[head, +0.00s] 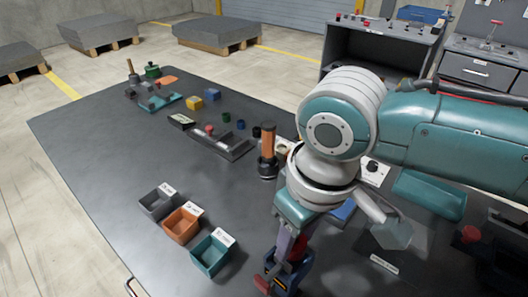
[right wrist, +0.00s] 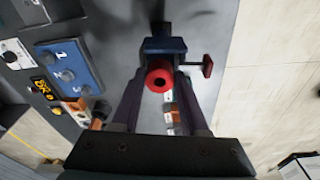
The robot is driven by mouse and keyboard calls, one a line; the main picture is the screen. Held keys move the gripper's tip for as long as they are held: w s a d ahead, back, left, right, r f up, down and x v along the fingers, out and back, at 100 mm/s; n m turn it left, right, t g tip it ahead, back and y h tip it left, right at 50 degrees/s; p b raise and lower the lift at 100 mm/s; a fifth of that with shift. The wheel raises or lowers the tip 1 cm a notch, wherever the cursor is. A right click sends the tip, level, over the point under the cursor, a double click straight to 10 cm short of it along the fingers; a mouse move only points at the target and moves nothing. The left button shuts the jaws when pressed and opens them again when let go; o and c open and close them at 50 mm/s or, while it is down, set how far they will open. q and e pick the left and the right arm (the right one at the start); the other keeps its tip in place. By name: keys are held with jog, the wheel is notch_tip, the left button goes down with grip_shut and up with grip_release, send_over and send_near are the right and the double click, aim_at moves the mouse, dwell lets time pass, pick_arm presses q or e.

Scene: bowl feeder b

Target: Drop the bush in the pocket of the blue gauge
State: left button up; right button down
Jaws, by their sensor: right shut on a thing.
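A red bush (right wrist: 159,79) with a dark hole sits between the fingertips of my right gripper (right wrist: 160,82), which is shut on it. The bush and the pocket cannot be made out there. My left gripper is not in view.
Grey (head: 157,203), orange (head: 181,227) and teal (head: 213,256) bins stand left of the gauge. An upright orange-handled tool (head: 268,150) stands behind. Small parts and fixtures lie at the table's far left. A blue panel (right wrist: 70,68) shows in the right wrist view.

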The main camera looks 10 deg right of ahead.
jog(key=shift+p, duration=0.35)
dwell(0.5)
jog(key=shift+r, duration=0.1)
dwell(0.5)
jog(key=shift+c, duration=1.7)
grip_release()
notch_tip(320, 180, up, 10)
jog(key=s+p, duration=0.1)
jog(key=shift+d+p, duration=0.25)
jog(key=shift+p, duration=0.1)
jog(key=shift+s, duration=0.1)
